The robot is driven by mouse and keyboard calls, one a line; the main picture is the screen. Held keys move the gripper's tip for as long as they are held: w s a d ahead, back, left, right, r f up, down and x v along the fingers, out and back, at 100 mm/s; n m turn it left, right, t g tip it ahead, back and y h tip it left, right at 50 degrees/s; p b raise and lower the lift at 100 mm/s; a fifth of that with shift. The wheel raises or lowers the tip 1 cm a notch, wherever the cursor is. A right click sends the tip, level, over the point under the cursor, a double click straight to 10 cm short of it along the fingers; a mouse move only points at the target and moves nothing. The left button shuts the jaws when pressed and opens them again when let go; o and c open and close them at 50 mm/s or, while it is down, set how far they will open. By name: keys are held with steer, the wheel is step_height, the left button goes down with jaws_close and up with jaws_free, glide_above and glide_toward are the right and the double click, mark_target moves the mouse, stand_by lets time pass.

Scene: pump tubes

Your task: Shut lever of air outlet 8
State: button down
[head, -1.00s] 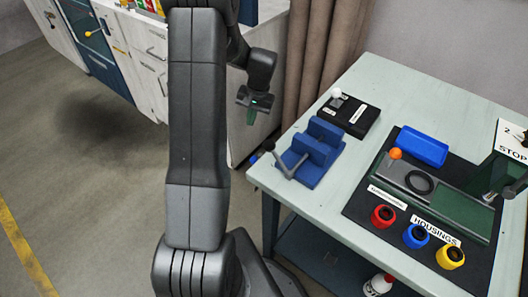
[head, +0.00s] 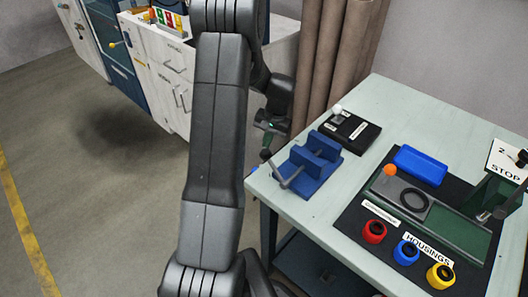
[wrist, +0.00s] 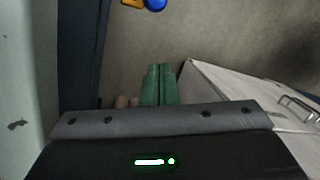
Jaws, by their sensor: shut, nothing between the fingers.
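My gripper (head: 267,140) hangs beside the left edge of the pale green table in the head view, partly behind my own arm. In the wrist view its green fingers (wrist: 159,84) are together and empty. A small lever with a yellow knob (head: 113,44) sticks out from the cabinets at upper left in the head view. No label with the number 8 can be read, so I cannot tell whether either belongs to air outlet 8.
The table (head: 420,120) holds a blue vise (head: 308,165), a black box (head: 350,130), a blue tray (head: 420,165) and red, blue and yellow housings. White cabinets (head: 165,75) stand at the back left beside a brown curtain (head: 335,60). The floor (head: 90,190) at left is clear.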

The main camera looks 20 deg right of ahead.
steer(key=s+a+f, duration=0.2)
steer(key=a+f, duration=0.2)
steer(key=f, duration=0.3)
steer(key=shift+s+f+b, duration=0.1)
steer(key=shift+f+b, duration=0.1)
steer(key=shift+b, duration=0.35)
